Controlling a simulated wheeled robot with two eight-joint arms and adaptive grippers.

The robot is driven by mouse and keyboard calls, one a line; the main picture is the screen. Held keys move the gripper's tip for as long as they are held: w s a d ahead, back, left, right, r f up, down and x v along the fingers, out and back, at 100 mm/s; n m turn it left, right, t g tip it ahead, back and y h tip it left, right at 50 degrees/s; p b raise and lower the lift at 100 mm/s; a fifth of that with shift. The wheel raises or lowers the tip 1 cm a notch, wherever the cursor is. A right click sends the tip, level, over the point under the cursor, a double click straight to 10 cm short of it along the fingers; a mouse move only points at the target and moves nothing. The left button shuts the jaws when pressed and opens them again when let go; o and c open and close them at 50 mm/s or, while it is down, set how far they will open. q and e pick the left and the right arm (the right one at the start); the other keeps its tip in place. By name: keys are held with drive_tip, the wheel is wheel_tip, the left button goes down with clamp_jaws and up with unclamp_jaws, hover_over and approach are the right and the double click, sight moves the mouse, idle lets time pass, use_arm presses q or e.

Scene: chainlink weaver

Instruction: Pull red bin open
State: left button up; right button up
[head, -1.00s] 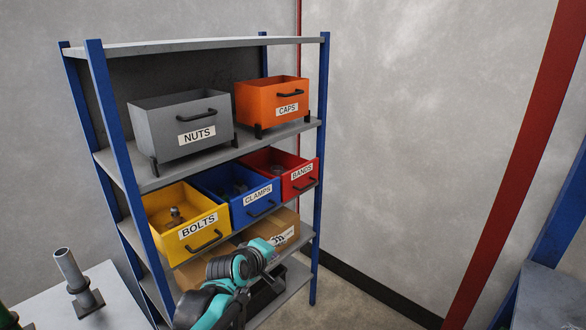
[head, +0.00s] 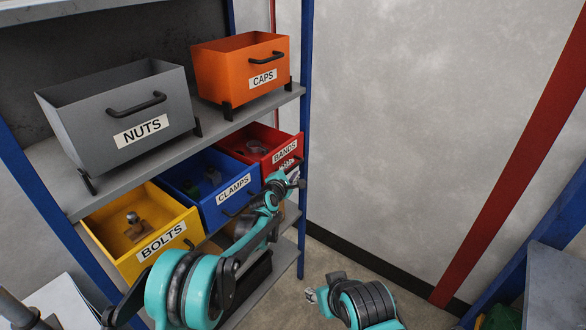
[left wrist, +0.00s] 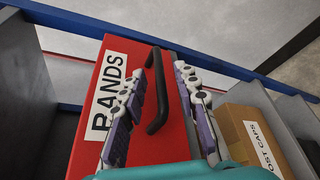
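The red bin (head: 270,146), labelled BANDS, sits on the middle shelf at the right end, beside the blue CLAMPS bin. In the left wrist view its red front (left wrist: 165,150) faces the camera, with a black bar handle (left wrist: 157,95). My left gripper (head: 291,178) is in front of the red bin. In the left wrist view its two fingers (left wrist: 165,85) are apart, one on each side of the handle. Contact with the handle cannot be told. My right gripper (head: 312,295) is low, over the floor; whether it is open or shut is not clear.
The blue bin (head: 207,186) and yellow BOLTS bin (head: 140,229) stand left of the red bin. The grey NUTS bin (head: 120,115) and orange CAPS bin (head: 240,72) are on the shelf above. A blue shelf post (head: 305,120) stands close right of the red bin. A cardboard box (left wrist: 255,130) is below.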

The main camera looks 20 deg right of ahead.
use_arm(q)
drive_tip(key=shift+x, duration=1.35)
clamp_jaws()
drive_tip(key=shift+s, duration=0.1)
